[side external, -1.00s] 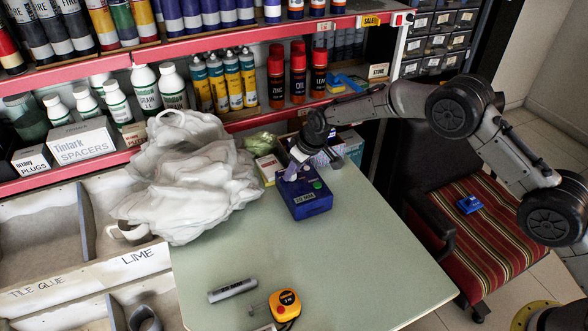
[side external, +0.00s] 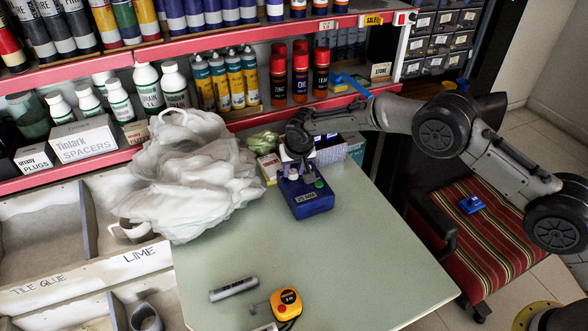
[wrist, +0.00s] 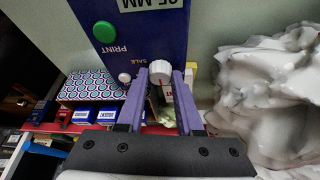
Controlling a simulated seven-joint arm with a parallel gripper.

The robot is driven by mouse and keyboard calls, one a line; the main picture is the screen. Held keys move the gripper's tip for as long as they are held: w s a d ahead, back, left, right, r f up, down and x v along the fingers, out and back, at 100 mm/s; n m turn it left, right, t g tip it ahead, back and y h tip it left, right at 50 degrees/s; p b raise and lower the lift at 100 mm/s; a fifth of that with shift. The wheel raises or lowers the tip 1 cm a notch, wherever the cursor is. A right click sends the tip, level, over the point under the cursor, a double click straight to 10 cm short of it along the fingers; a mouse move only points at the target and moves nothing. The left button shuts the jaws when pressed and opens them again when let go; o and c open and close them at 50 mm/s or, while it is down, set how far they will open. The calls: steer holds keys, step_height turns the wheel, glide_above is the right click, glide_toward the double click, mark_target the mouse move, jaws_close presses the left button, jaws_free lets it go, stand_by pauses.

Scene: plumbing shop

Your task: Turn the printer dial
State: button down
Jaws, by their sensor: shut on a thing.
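The blue printer (side external: 308,204) stands near the back of the pale green table (side external: 330,262). It has a green PRINT button (wrist: 104,32), which also shows in the side view (side external: 319,184), and a small white knob (wrist: 124,77). A white ribbed dial (wrist: 160,74) sits at the printer's edge in the wrist view. My gripper (wrist: 161,84) has its two purple fingers on either side of the dial, shut on it. In the side view my gripper (side external: 297,172) comes down on the printer's back left part and hides the dial.
A crumpled white plastic bag (side external: 190,180) lies left of the printer. Small boxes (side external: 268,168) and the red-edged shelf (side external: 240,118) with bottles are close behind. A marker-like grey tube (side external: 233,288) and yellow tape measure (side external: 286,303) lie in front. The table's right half is clear.

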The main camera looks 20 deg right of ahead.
stand_by(0.4)
steer(key=c, duration=0.6)
jaws_free()
steer(key=shift+o, duration=0.2)
steer(key=v, duration=1.4)
steer(key=shift+w, duration=0.15)
